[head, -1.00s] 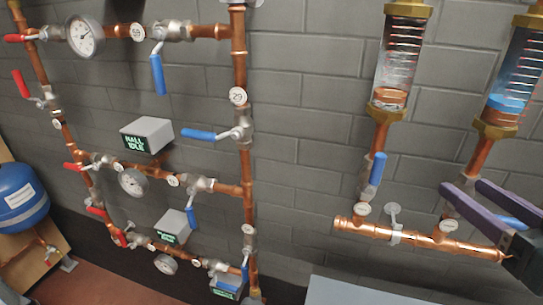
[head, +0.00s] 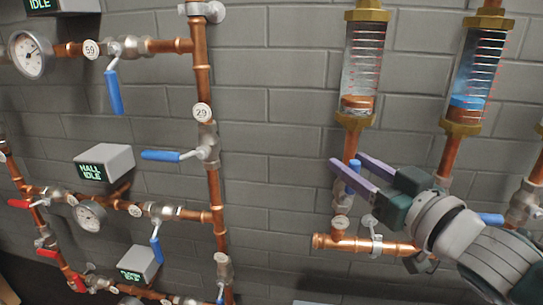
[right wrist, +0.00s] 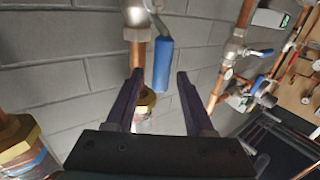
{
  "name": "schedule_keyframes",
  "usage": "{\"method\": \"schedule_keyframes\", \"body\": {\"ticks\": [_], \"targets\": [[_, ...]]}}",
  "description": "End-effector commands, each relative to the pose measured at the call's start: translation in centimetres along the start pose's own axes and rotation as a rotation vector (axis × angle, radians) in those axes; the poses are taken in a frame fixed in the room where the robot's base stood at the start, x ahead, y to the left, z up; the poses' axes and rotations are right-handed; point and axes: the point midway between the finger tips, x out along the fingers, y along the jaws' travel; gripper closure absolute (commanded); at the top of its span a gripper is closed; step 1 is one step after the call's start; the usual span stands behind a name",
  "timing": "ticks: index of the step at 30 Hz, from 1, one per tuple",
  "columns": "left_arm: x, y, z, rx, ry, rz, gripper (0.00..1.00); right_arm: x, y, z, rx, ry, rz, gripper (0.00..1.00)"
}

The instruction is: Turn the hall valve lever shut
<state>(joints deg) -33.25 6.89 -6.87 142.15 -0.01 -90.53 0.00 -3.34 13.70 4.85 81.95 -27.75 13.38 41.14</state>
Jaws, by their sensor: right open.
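A grey box with a green "HALL IDLE" display (head: 104,163) is on the left pipework. No label here shows which lever is the hall valve's. My right gripper (head: 347,162) is open and in front of the blue lever (head: 354,176) below the left sight glass (head: 362,72); its fingers partly cover that lever. In the right wrist view, a blue lever (right wrist: 163,66) appears between the tips of my open right gripper (right wrist: 160,75), apart from both fingers. Whether it is between them in depth is unclear. My left gripper is out of view.
A second sight glass (head: 478,72) with blue fluid stands to the right. Left pipework carries a blue lever (head: 160,155) by tag 29, another hanging blue lever (head: 113,92), a pressure gauge (head: 30,55) and red levers. Bare grey wall (head: 275,150) lies between the pipe groups.

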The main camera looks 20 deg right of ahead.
Motion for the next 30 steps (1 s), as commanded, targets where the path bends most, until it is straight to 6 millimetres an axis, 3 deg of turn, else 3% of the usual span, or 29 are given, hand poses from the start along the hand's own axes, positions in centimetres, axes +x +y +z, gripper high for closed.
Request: {"method": "schedule_keyframes", "body": {"ticks": [10, 24, 30], "targets": [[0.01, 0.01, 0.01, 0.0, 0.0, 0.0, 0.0, 0.38, -0.04, 0.03, 0.0, -0.001, 0.0, 0.48], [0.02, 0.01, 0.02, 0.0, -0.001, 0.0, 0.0, 0.36, -0.03, 0.02, 0.0, -0.001, 0.0, 1.0], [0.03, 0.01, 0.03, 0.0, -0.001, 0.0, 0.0, 0.36, -0.03, 0.01, 0.0, 0.0, -0.001, 1.0]]}}
